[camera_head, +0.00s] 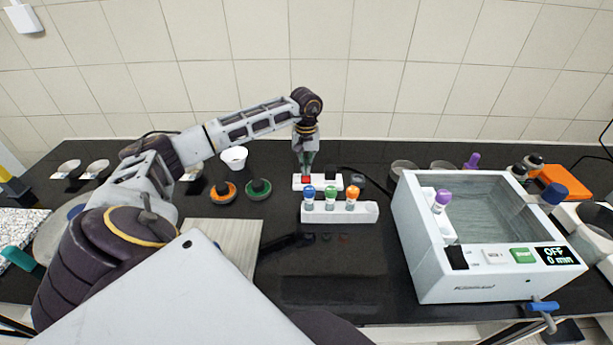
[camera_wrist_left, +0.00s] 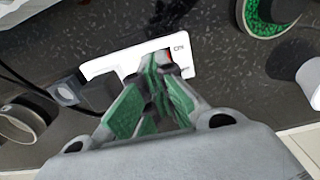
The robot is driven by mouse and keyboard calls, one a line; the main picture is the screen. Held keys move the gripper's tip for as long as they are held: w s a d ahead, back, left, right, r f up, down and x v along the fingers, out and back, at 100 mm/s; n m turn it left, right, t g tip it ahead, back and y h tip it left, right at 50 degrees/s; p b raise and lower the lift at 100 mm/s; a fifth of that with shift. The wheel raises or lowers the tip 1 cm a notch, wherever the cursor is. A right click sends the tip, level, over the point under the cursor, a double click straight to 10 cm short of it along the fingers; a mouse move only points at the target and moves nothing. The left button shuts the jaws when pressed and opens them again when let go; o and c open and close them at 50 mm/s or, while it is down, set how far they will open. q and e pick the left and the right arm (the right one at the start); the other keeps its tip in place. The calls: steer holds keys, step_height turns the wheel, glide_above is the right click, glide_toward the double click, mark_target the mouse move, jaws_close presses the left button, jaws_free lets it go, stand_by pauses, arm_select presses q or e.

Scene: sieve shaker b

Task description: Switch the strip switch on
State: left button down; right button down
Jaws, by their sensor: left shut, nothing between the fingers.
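The white power strip (camera_head: 321,183) lies on the black table in the middle of the head view, behind a white vial rack. Its red switch (camera_head: 306,180) is at the strip's left end. My left gripper (camera_head: 306,172) points down at the switch, shut and empty. In the left wrist view, the closed green-padded fingertips (camera_wrist_left: 160,68) are right over the switch end of the strip (camera_wrist_left: 102,67), and only a bit of red shows beside them. Contact and the switch's position cannot be told. My right gripper is out of view.
The white rack (camera_head: 345,215) holds vials with blue, green and orange caps just in front of the strip. A large white shaker box (camera_head: 470,287) reading OFF stands to the right. Orange (camera_head: 222,192) and green (camera_head: 259,189) round pieces lie left of the strip.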

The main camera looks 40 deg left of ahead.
mark_target(306, 180)
arm_select(q)
steer(key=shift+r+p, duration=0.75)
steer(key=shift+r, duration=0.9)
steer(key=shift+f, duration=0.1)
